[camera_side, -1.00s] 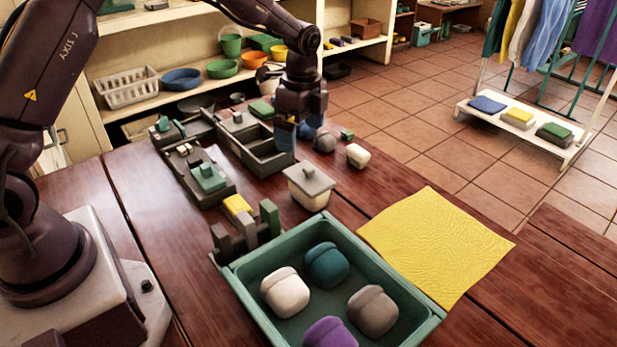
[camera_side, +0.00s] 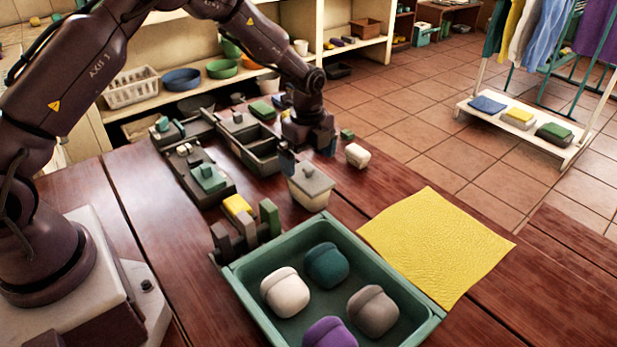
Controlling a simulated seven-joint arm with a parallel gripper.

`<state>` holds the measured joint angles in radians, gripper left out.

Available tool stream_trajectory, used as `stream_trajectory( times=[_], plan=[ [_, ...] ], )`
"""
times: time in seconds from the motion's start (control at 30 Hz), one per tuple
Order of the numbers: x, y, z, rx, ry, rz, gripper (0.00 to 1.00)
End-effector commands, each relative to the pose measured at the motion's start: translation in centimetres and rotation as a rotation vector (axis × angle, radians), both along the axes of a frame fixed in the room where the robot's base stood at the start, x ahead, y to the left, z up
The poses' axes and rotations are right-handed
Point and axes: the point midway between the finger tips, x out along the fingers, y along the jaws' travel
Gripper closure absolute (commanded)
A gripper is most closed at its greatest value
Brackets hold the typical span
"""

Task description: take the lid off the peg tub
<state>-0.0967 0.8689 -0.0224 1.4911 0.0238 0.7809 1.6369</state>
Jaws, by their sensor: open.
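The peg tub (camera_side: 308,200) is a small cream tub standing on the wooden table, behind the green basin. Its flat grey lid (camera_side: 318,187) with a small knob sits on top of it. My gripper (camera_side: 307,154) is open, fingers pointing down, with nothing seen between them. It is just above and behind the lid in the picture, with the left finger close to the lid's back left corner. I cannot tell whether that finger touches the lid.
A green basin (camera_side: 246,290) holding several rounded blocks stands in front. A yellow cloth (camera_side: 435,245) lies to its right. Grey trays (camera_side: 225,197) and an upright rack (camera_side: 245,237) crowd the left. A small white block (camera_side: 357,155) is behind right. Table between tub and cloth is clear.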

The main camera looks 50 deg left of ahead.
Motion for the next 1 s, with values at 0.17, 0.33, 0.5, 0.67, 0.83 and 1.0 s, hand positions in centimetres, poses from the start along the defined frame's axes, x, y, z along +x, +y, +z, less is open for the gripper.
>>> stream_trajectory(
  times=[0.17, 0.33, 0.5, 0.67, 0.83, 1.0],
  plan=[
    [0.1, 0.1, -2.9, 0.000, 0.004, 0.001, 0.00],
    [0.2, 0.1, -4.1, 0.001, 0.001, 0.000, 0.00],
    [0.2, 0.1, -4.1, 0.000, 0.000, 0.001, 0.00],
    [0.2, 0.1, -4.1, 0.000, 0.001, 0.001, 0.28],
    [0.2, 0.1, -4.1, 0.000, 0.000, 0.001, 0.49],
    [0.2, 0.1, -4.1, 0.000, 0.000, 0.001, 0.49]
  ],
)
